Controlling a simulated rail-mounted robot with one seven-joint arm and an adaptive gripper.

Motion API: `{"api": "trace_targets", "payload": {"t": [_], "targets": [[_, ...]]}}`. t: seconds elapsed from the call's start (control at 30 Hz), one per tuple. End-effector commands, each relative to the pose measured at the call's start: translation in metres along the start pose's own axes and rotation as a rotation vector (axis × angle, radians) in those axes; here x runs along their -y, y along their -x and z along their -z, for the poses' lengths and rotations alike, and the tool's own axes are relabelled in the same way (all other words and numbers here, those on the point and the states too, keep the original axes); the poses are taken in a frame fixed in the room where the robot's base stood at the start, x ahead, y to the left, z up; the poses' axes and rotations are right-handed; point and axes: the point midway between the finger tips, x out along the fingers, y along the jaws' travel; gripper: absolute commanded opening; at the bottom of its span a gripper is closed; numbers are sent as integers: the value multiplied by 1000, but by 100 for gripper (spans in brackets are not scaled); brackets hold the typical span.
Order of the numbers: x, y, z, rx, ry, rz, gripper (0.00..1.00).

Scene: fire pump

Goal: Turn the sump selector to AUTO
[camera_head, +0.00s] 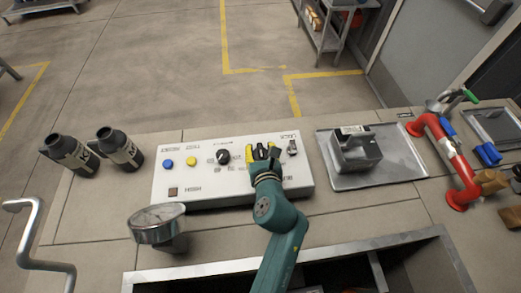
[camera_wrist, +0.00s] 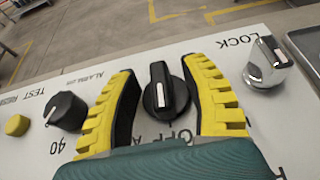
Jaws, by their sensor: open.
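The selector is a black knob (camera_wrist: 165,88) with a white pointer line, on the pale control panel (camera_head: 225,199). In the wrist view the lettering "OFF" shows just below it, with part of another label beginning with "A"; the rest is hidden by my gripper. The white line is on the knob's near half; I cannot tell its exact setting. My gripper (camera_wrist: 162,78) is open, with one yellow-and-black finger on each side of the knob. Gaps show between the knob and both fingers. In the head view my gripper (camera_head: 262,152) is over the panel's right half.
Left of the gripper is another black knob (camera_wrist: 66,111); a yellow button (camera_wrist: 17,125) is farther left. A metal key switch (camera_wrist: 268,64) marked LOCK is close on the right. A gauge (camera_head: 157,222), black bottles (camera_head: 119,147), a grey tray (camera_head: 400,168) and red pipe (camera_head: 448,160) surround the panel.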

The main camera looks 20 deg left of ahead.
Motion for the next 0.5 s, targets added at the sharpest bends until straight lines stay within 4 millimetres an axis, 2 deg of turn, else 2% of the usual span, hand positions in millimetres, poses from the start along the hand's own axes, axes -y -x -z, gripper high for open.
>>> {"api": "trace_targets", "payload": {"t": [0.13,0.37,0.4,0.5], "targets": [[0,0,0,0,0,0,47],[0,1,0,0,0,0,3],[0,1,0,0,0,0,0],[0,1,0,0,0,0,0]]}}
